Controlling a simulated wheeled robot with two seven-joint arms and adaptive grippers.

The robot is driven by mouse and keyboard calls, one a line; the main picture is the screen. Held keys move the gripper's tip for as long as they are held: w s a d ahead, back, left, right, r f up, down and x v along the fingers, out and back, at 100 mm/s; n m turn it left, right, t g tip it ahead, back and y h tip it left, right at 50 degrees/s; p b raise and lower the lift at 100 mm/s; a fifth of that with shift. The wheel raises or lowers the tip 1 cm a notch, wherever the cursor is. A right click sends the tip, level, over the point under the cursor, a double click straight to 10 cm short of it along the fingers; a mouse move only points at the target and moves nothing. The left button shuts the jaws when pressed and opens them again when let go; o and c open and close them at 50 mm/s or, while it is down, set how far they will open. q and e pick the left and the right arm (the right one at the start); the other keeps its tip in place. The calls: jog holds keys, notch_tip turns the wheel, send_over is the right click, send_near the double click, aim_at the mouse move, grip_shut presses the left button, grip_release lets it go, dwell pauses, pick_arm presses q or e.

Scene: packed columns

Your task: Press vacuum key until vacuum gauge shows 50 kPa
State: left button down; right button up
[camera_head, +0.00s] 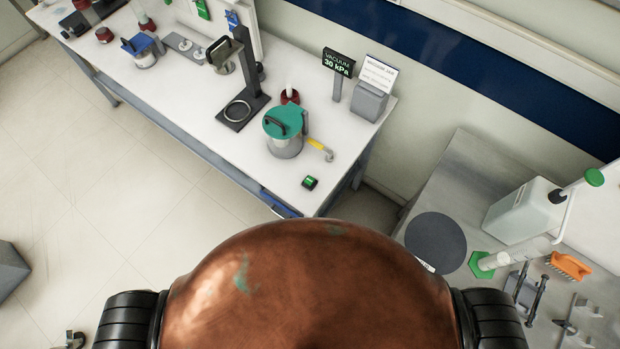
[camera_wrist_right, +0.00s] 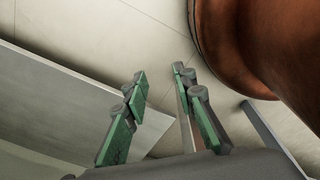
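The vacuum gauge (camera_head: 338,62) is a black display on a post at the back right of the white bench, and its green digits appear to read 36 kPa. A small black box with a lit green top (camera_head: 310,182), which looks like the vacuum key, sits near the bench's front right corner. A glass jar with a teal lid (camera_head: 284,122) stands behind it, with a yellow-handled valve beside it. My right gripper (camera_wrist_right: 160,88) is open and empty, away from the key, over floor and a grey surface. A small grey part at the head view's lower left may be my left gripper; its state is unclear.
A labelled grey box (camera_head: 370,98) stands beside the gauge, and a black stand (camera_head: 243,108) left of the jar. A steel table (camera_head: 440,190) with a dark disc and labware is at right. Open floor (camera_head: 120,180) lies left of the bench.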

grip_shut()
dwell(1.3)
